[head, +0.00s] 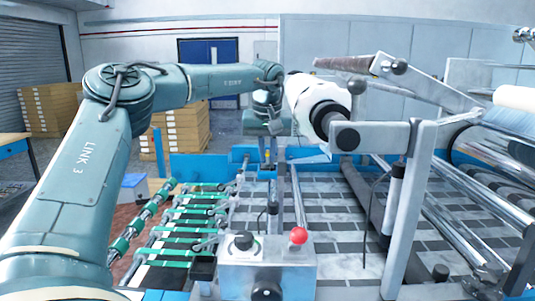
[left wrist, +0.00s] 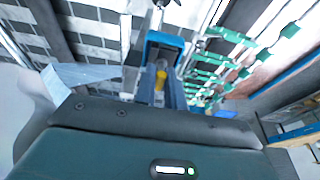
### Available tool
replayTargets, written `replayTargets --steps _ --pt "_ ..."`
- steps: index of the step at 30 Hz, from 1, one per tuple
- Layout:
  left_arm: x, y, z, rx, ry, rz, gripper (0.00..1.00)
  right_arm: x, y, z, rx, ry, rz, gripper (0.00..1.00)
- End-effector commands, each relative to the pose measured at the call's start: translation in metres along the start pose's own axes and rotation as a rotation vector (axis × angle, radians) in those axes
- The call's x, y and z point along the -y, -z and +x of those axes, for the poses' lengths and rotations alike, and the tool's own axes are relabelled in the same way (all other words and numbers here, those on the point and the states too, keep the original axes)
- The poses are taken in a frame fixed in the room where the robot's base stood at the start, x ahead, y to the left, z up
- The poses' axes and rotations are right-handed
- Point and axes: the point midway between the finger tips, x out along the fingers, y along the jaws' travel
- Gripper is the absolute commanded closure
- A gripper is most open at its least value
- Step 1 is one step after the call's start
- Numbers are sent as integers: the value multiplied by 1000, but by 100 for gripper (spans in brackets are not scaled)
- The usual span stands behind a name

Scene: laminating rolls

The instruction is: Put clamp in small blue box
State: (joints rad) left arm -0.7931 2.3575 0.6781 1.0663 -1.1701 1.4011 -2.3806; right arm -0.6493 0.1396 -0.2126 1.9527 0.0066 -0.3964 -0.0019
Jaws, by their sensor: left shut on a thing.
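My left gripper (head: 267,152) hangs at the end of the outstretched arm, above the far blue frame of the machine. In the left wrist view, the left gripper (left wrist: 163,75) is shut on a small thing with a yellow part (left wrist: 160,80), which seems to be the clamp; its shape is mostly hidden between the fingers. A small blue box (head: 134,182) appears at the left of the machine, partly hidden behind my arm; its inside does not show clearly. My right gripper is in neither view.
A large white roll (head: 302,95) stands just right of my left gripper. Green-banded rollers (head: 185,225) and a control box with a red button (head: 298,236) lie nearer. Metal rollers and arms crowd the right. Stacked cartons (head: 185,125) stand behind.

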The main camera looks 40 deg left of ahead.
Motion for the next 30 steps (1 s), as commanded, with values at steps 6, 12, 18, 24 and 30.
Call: replayTargets --steps 6,12,18,24,30 --pt "0 -2 6 -2 -2 0 100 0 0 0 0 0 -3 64" --pt "0 -3 9 -1 -1 0 100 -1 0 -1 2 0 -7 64" --pt "0 -2 9 -1 -1 0 73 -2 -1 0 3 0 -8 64" --pt "0 -2 9 -1 -1 0 67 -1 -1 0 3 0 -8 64" --pt "0 -1 3 -2 -2 -1 67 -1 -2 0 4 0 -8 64"
